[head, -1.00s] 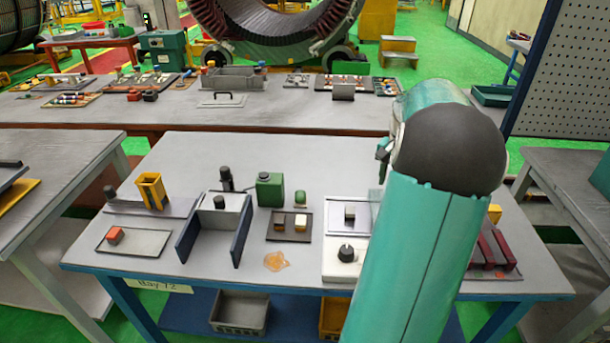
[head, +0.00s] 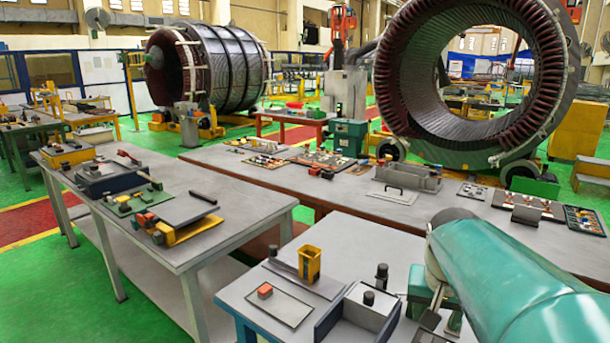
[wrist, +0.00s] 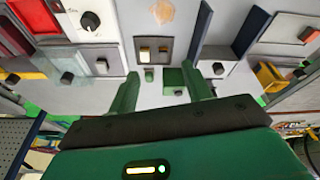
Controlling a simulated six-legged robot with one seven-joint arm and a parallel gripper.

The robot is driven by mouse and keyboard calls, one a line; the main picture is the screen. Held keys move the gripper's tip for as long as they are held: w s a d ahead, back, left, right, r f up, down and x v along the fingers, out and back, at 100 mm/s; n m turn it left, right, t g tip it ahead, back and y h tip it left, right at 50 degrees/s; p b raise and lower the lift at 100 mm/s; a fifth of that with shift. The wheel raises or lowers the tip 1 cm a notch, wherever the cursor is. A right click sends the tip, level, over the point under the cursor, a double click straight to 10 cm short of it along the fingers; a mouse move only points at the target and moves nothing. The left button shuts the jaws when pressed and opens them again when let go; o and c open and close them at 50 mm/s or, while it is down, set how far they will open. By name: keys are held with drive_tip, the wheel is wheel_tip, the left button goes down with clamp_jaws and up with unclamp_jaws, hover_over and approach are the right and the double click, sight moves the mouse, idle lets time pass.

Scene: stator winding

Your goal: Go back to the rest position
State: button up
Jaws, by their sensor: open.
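My gripper (wrist: 164,84) shows in the wrist view with its two green fingers apart and nothing between them. It is above the workbench, and the bench looks upside down in this view. Beyond the fingertips are a green box (wrist: 174,78) and a small tray (wrist: 153,50) with two small blocks. In the head view my teal arm reaches in from the lower right over the near bench (head: 241,297). The fingers cannot be made out clearly there.
On the near bench are a yellow holder (head: 309,263), a tray with a red block (head: 281,306) and a blue-sided fixture (head: 345,318). A second bench (head: 230,222) stands left, a long table (head: 335,205) behind. A large stator ring (head: 388,75) stands beyond. Green floor is open at left.

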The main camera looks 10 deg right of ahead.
drive_tip(key=s+a+n+t+y, duration=0.1)
drive_tip(key=s+a+n, duration=0.2)
drive_tip(key=a, duration=0.6)
drive_tip(key=s+a+f+n+t+y, duration=0.1)
drive_tip(key=s+a+n+t, duration=0.1)
drive_tip(key=s+a, duration=0.3)
drive_tip(key=a+n, duration=0.1)
drive_tip(key=a, duration=0.3)
drive_tip(key=shift+f+n, duration=0.25)
drive_tip(key=shift+n, duration=0.15)
drive_tip(key=shift+d, duration=0.1)
drive_tip(key=shift+c, duration=1.4)
drive_tip(key=shift+d, duration=0.2)
